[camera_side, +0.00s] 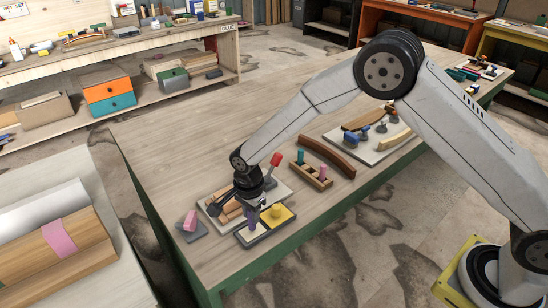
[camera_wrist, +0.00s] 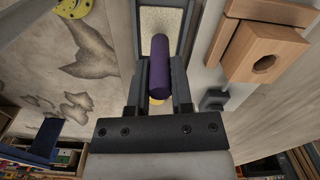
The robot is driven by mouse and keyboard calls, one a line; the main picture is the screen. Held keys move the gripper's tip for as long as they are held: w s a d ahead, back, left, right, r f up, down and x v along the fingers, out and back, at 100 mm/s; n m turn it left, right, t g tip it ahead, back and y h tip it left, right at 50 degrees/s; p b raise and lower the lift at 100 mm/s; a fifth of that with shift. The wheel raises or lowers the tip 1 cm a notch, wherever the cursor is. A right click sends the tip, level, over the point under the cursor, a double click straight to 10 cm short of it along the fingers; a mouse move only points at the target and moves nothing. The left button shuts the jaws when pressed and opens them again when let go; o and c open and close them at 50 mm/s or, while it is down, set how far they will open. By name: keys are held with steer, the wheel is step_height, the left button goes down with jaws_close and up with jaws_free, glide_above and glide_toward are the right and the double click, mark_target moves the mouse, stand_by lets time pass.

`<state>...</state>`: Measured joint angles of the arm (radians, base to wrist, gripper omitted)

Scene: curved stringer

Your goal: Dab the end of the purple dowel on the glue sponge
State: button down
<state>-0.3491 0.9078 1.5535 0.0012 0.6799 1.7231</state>
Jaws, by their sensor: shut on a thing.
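My gripper (camera_side: 252,207) points down and is shut on the purple dowel (camera_side: 254,221). The dowel is upright between the fingers, its lower end over or at the cream pad (camera_side: 249,232) in a dark-rimmed tray. I cannot tell whether it touches. This cream, speckled pad looks like the glue sponge. A yellow pad with a rounded yellow lump (camera_side: 277,212) sits beside it in the tray. In the wrist view, the dowel (camera_wrist: 162,82) lies between the two fingers (camera_wrist: 162,85), with the cream pad (camera_wrist: 160,22) beyond it.
Wooden pieces (camera_side: 229,208) lie on a pale board behind the tray; one has a hole (camera_wrist: 266,52). A red-ended tool (camera_side: 275,160) rises there. A pink piece (camera_side: 190,221) is at left. A rack (camera_side: 312,176) holds teal and pink dowels near a curved brown stringer (camera_side: 328,155).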

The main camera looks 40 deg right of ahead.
steer(key=shift+f, duration=0.55)
stand_by(1.4)
steer(key=shift+r, duration=0.15)
steer(key=shift+r, duration=3.4)
steer(key=s+d+r+n, duration=0.2)
steer(key=s+d+n, duration=0.2)
steer(key=d+n, duration=0.4)
steer(key=s+d+r+n, duration=0.1)
steer(key=s+d+n, duration=0.3)
steer(key=d+n, duration=0.3)
steer(key=shift+s+d+r+n, duration=0.15)
steer(key=shift+d+r+n, duration=0.25)
steer(key=shift+d, duration=0.75)
